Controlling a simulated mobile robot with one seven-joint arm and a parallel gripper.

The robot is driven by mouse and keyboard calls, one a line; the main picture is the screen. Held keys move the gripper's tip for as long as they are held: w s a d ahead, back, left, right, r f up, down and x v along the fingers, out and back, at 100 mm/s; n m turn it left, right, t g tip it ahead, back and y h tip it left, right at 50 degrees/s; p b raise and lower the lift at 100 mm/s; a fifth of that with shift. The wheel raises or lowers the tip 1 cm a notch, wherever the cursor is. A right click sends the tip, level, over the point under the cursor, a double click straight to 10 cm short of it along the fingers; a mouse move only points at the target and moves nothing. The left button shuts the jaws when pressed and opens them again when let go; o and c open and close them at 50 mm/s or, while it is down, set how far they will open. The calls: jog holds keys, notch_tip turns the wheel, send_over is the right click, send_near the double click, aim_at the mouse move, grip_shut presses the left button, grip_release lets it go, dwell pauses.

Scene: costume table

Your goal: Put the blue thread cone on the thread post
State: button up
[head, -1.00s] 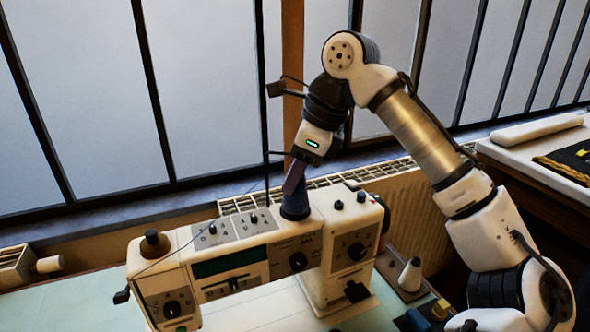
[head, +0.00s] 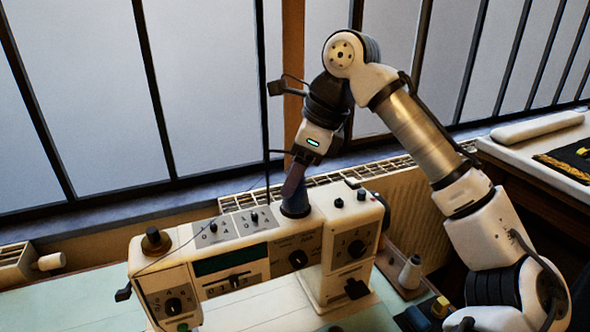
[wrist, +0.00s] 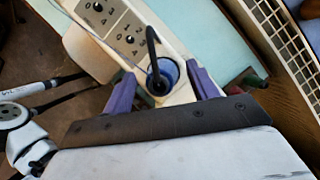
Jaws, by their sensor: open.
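The blue thread cone (head: 295,205) stands on top of the cream sewing machine (head: 310,238), toward its right end. In the wrist view the cone (wrist: 169,72) is seen from above, with a dark rod (wrist: 152,45), which looks like the thread post, at its middle. My gripper (head: 293,182) points down right above the cone. In the wrist view its purple fingers (wrist: 162,82) are apart, one on each side of the cone, with gaps showing. The cone's lower part is partly hidden, and I cannot tell how far it sits down the post.
A white thread cone (head: 411,273) stands on a small board right of the machine. A dark knob (head: 154,240) is on the machine's left top. A radiator (head: 408,215) and the window bars are behind. The pale green table (head: 60,300) is clear at front left.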

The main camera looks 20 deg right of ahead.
jog(key=v, duration=1.3)
jog(key=shift+r+p, duration=0.4)
jog(key=shift+p, duration=0.05)
